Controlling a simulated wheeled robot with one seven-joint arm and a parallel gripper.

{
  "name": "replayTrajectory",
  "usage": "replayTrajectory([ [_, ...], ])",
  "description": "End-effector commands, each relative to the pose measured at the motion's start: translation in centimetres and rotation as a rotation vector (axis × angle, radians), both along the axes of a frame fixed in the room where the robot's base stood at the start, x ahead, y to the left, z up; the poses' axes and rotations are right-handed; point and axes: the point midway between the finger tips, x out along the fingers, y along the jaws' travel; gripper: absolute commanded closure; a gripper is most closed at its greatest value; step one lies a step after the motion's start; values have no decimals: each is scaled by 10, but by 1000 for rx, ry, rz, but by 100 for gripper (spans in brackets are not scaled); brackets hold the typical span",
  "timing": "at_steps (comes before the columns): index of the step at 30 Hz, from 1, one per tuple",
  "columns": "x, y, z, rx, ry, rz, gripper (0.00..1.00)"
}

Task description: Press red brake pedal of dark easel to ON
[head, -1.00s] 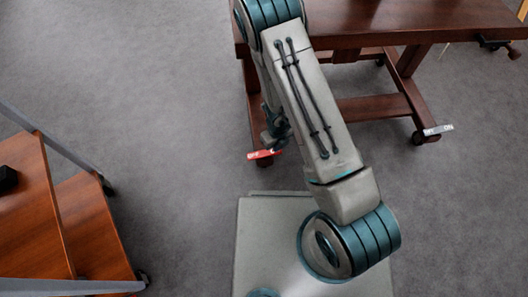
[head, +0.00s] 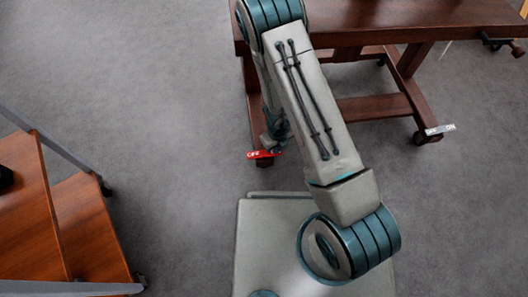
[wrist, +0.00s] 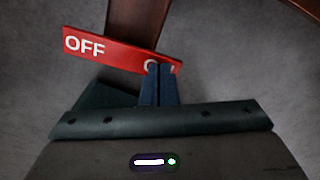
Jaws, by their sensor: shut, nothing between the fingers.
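The red brake pedal (head: 264,154) sits low at the near left foot of the dark easel (head: 375,105). In the wrist view the pedal (wrist: 105,47) is a red bar with OFF at its left end. The ON end at the right is partly hidden by my fingertips. My gripper (wrist: 158,68) is shut and empty, its fingertips over the ON end. I cannot tell whether they touch it. In the head view my gripper (head: 276,146) is partly hidden behind my arm, just above the pedal.
A grey-white pedal (head: 440,129) with OFF and ON is at the easel's right foot. An orange-brown wooden piece of furniture with grey rails (head: 90,225) stands at the left. Bare grey carpet (head: 170,110) lies between it and the easel.

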Motion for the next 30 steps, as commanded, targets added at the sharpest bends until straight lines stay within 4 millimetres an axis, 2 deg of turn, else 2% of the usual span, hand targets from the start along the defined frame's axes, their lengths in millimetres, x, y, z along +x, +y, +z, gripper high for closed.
replayTrajectory([
  [5, 0, 0, -3, 0, 0, 0, 100],
  [10, 0, 0, 3, 0, 0, 0, 100],
  [30, 0, 0, 57, -1, -1, -1, 100],
])
